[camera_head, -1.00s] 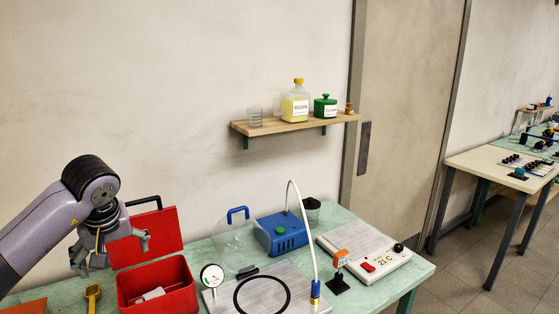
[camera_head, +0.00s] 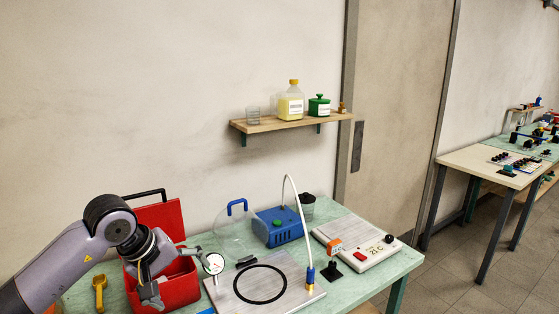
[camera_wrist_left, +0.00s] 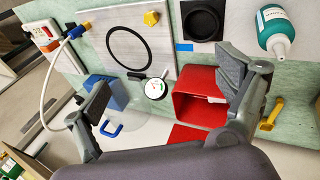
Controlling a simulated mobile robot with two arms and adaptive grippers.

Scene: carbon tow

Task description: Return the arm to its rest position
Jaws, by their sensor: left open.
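My left arm comes in from the left in the head view. Its gripper (camera_head: 174,276) is open and empty, in front of the red toolbox (camera_head: 180,292) and hiding part of it. In the left wrist view the two fingers (camera_wrist_left: 165,90) are spread wide with nothing between them. My right gripper is in neither view.
The green table holds a metal plate with a black ring (camera_head: 260,284), a blue pump (camera_head: 279,226), a hotplate (camera_head: 355,240) and a yellow tool (camera_head: 100,291). A shelf (camera_head: 285,123) with bottles hangs on the wall. A green-white bottle (camera_wrist_left: 274,30) shows in the wrist view.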

